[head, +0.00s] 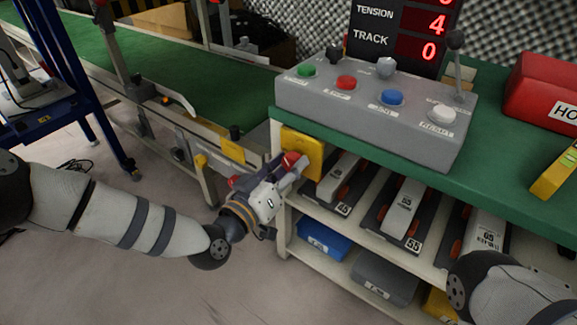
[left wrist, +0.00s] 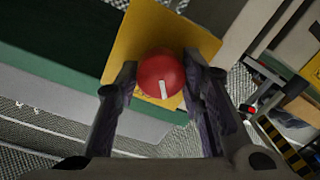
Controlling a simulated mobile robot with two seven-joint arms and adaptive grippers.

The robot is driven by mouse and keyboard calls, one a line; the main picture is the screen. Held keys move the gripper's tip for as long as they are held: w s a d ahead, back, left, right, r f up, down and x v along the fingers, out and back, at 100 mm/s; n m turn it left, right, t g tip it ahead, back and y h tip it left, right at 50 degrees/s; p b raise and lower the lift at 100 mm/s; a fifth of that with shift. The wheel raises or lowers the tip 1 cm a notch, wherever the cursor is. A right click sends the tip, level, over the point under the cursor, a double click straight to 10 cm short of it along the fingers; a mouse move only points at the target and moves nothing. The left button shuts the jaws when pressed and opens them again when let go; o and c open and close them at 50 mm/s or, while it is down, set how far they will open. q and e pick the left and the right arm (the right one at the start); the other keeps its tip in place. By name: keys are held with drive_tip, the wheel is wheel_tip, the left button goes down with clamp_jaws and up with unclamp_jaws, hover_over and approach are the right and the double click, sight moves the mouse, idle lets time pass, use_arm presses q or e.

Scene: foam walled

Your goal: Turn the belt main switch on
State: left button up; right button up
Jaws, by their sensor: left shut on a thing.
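The belt main switch is a red round knob (head: 291,160) with a white mark, on a yellow plate (head: 313,152) at the left end of the green-topped bench. In the left wrist view the knob (left wrist: 162,78) sits between my two fingers, in front of the yellow plate (left wrist: 137,38). The white mark runs nearly upright in that view, tilted slightly. My left gripper (head: 292,168) is shut on the knob; it also shows in the left wrist view (left wrist: 158,85). My right arm shows at the lower right of the head view, but its gripper is out of view.
A grey control box (head: 375,115) with coloured buttons stands on the green bench top (head: 500,165), below a display (head: 405,35). Shelves under it hold scanners or tools and bins such as a blue one (head: 322,238). A green conveyor belt (head: 160,65) runs behind. Floor at front left is clear.

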use_arm(q)
drive_tip(key=n+b, duration=0.1)
drive_tip(key=n, duration=0.4)
drive_tip(key=shift+f, duration=0.1)
drive_tip(key=n+b, duration=0.2)
drive_tip(key=n, duration=0.2)
drive_tip(key=shift+n+g+h, duration=0.3)
drive_tip(key=shift+n+g, duration=0.1)
idle(0.3)
drive_tip(key=o, duration=1.1)
drive_tip(key=shift+o, duration=0.2)
drive_tip(key=v, duration=1.2)
